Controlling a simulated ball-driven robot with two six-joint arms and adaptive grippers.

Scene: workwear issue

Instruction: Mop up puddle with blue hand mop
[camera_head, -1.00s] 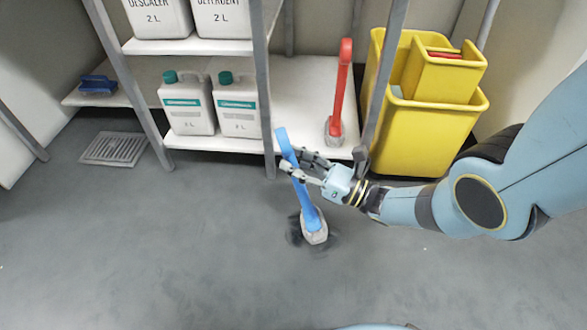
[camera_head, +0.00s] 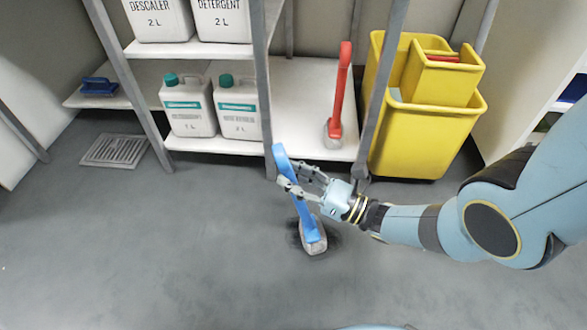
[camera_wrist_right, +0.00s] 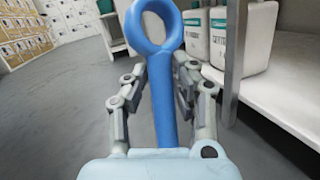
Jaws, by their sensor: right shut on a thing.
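The blue hand mop (camera_head: 303,215) stands tilted on the grey floor, its handle leaning up to the left and its pale grey head (camera_head: 313,245) low. A dark wet patch, the puddle (camera_head: 328,234), shows around the mop head, which hides part of it. My right gripper (camera_head: 289,181) is shut on the mop's handle in its upper part. In the right wrist view the blue handle (camera_wrist_right: 163,95) with its ring end runs between the fingers (camera_wrist_right: 158,85). My left gripper is not in view.
A white shelf (camera_head: 290,100) holds several bottles (camera_head: 188,106) and a red hand mop (camera_head: 339,95). A grey shelf post (camera_head: 262,80) rises close behind my gripper. A yellow bucket (camera_head: 425,135) stands right, a floor drain (camera_head: 115,150) left. The floor in front is clear.

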